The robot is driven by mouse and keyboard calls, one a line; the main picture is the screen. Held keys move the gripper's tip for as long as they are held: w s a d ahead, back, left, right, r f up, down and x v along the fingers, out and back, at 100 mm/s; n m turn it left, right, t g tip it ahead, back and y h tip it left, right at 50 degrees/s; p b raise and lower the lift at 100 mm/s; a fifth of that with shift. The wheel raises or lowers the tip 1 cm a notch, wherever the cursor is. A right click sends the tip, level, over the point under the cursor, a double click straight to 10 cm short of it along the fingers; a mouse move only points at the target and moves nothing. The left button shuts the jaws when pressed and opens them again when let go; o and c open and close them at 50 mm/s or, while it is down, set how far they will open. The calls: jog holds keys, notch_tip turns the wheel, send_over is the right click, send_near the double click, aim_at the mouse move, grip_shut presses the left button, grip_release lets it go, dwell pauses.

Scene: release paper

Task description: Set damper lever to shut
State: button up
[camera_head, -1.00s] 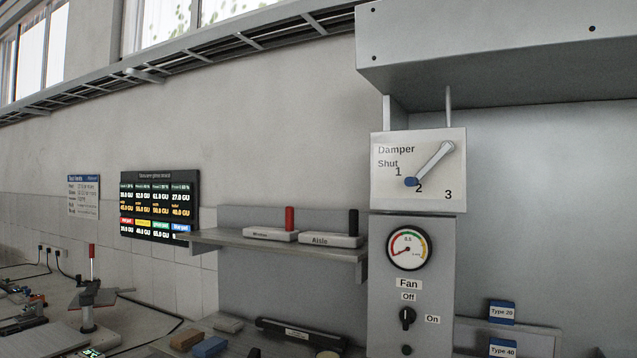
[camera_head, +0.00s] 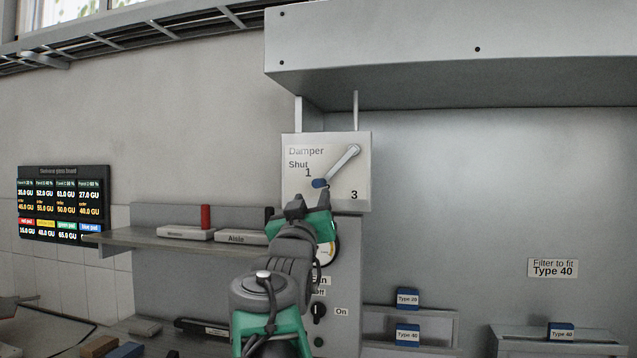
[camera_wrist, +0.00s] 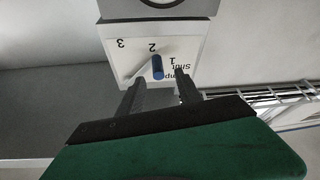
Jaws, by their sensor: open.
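The damper plate (camera_head: 335,197) is a white panel marked Shut, 1, 2 and 3. Its grey lever (camera_head: 338,166) slants from the upper right down to a blue knob (camera_head: 319,183), to the lower right of the 1. In the wrist view, which is upside down, the knob (camera_wrist: 157,67) points out from the plate beside the 2. My gripper (camera_head: 311,203) is open and empty just below the knob in the head view. In the wrist view its fingertips (camera_wrist: 158,80) stand to either side of the knob; I see no clear contact. My gripper hides the 2 in the head view.
Below the plate is a fan panel with a switch (camera_head: 319,311) and a gauge (camera_head: 331,247), partly hidden by my arm. A shelf (camera_head: 150,244) with two labelled holders is at left. A grey hood (camera_head: 440,78) overhangs above.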

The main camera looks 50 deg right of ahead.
aim_at(318, 183)
jog(key=p+x, duration=0.1)
jog(key=x, duration=0.2)
jog(key=p+x, duration=0.2)
jog(key=x, duration=0.2)
jog(key=shift+s+r, duration=0.25)
jog(key=shift+r, duration=0.1)
jog(key=shift+w+d+p, duration=0.25)
jog(key=shift+d+p, duration=0.1)
jog(key=shift+d, duration=0.05)
jog(key=shift+c, duration=0.4)
grip_shut()
